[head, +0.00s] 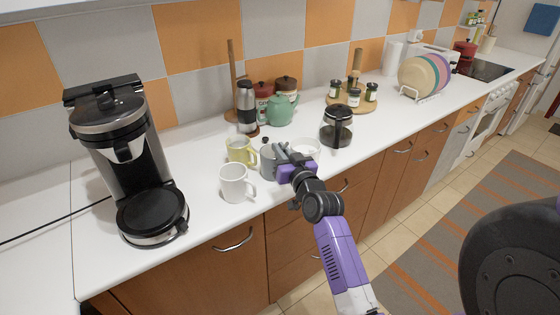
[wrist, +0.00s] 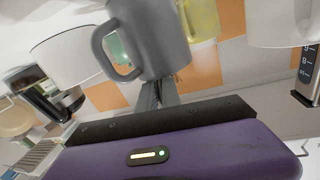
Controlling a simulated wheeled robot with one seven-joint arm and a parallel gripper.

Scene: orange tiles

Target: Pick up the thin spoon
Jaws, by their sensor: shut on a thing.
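My gripper (head: 283,157) is over the counter at the grey mug (head: 268,161). In the wrist view, its fingers (wrist: 158,92) are close together at one end of the grey mug (wrist: 150,40). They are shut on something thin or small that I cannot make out. I cannot pick out the thin spoon in either view; the fingers and mug may hide it. The grey mug's handle points left in the wrist view.
A white mug (head: 234,184) and a yellow mug (head: 240,151) stand close on the left. A white bowl (head: 306,148) and a glass coffee pot (head: 336,128) are on the right. A coffee maker (head: 150,214) stands far left. A green teapot (head: 280,111) is behind.

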